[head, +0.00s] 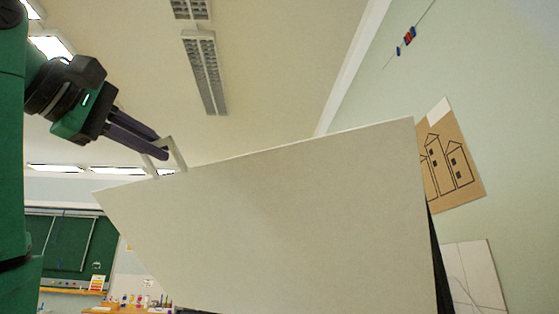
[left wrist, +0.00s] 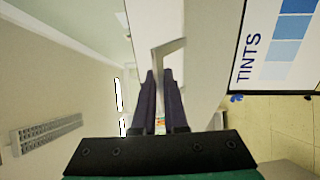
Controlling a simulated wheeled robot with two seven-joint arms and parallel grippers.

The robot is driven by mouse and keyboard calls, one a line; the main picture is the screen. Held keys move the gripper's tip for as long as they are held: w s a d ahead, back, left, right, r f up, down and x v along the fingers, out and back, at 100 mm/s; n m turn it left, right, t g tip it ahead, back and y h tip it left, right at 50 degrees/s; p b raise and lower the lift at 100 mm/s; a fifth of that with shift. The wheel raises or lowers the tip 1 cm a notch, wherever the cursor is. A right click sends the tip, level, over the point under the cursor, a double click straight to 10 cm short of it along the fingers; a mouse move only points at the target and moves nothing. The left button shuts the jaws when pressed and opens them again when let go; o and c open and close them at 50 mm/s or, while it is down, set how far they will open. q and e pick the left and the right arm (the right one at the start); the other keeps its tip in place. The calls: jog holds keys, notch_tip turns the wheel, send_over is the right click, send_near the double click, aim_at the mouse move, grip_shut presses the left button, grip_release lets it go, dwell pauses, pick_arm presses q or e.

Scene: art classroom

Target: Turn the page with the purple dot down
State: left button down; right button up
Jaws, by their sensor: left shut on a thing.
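A large blank off-white page (head: 280,220) stands tilted across the middle of the head view. A pale loop-shaped handle (head: 179,155) stands up from its upper left edge. My left gripper (head: 162,147) reaches in from the left and is shut on this handle. In the left wrist view the handle (left wrist: 168,50) sits between the fingertips (left wrist: 159,75), with a pale panel (left wrist: 210,60) beyond. A sheet printed "TINTS" with blue swatches (left wrist: 285,50) shows at the right there. No purple dot is visible. My right gripper is in neither view.
A dark support edge (head: 438,260) shows along the page's right side. The wall at right carries a brown drawing of houses (head: 455,165) and a pale picture (head: 472,275). A green chalkboard (head: 75,245) is far back at left. Space above the page is clear.

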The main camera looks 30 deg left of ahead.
pick_arm(q)
jog(key=s+f+b, duration=0.5)
jog(key=f+b, duration=0.2)
jog(key=b, duration=0.1)
jog(key=shift+s+d+f+b, duration=0.15)
jog(key=shift+f+b, duration=0.15)
